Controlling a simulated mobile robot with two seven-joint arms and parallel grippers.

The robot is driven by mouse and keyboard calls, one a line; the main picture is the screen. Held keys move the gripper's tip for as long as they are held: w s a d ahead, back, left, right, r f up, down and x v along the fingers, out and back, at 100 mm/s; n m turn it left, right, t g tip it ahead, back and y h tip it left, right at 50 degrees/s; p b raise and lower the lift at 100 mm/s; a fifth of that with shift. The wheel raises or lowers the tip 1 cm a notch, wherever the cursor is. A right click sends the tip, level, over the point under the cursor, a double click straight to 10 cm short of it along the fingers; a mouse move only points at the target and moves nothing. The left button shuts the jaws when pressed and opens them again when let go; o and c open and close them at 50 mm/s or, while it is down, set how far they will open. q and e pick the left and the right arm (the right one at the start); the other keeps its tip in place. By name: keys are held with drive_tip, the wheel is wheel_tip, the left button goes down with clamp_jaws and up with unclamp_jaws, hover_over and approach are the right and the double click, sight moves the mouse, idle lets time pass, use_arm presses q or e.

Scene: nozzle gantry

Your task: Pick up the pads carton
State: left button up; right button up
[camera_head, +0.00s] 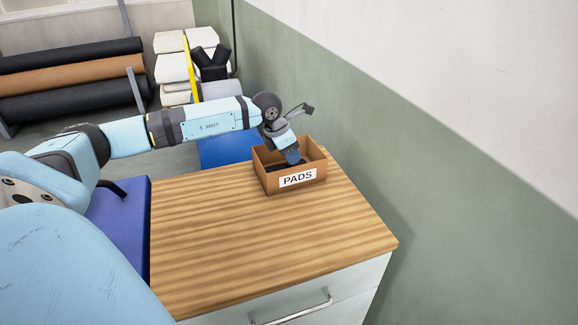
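The pads carton (297,178) is a brown open-topped box with a white label reading "PADS" on its front. It sits upright on the wooden top of a cabinet, close to the wall. My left arm reaches in from the left, and my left gripper (293,158) points down into the carton's opening. Its fingertips are hidden or too small to make out, so I cannot tell whether they are open, shut or touching a carton wall. Something dark shows inside the carton by the gripper. My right gripper is not in view.
The wooden cabinet top (250,237) is clear in front of the carton. A drawer handle (292,312) sticks out below its front edge. A green and white wall (430,190) runs along the right. Rolls (70,75) and stacked white blocks (172,68) stand at the back left.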

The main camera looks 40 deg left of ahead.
sight(298, 168)
use_arm(q)
drive_tip(key=shift+x, duration=0.9)
drive_tip(key=p+x, duration=0.1)
drive_tip(key=x, duration=0.4)
drive_tip(key=shift+f, duration=0.2)
drive_tip(key=shift+r, duration=0.1)
clamp_jaws()
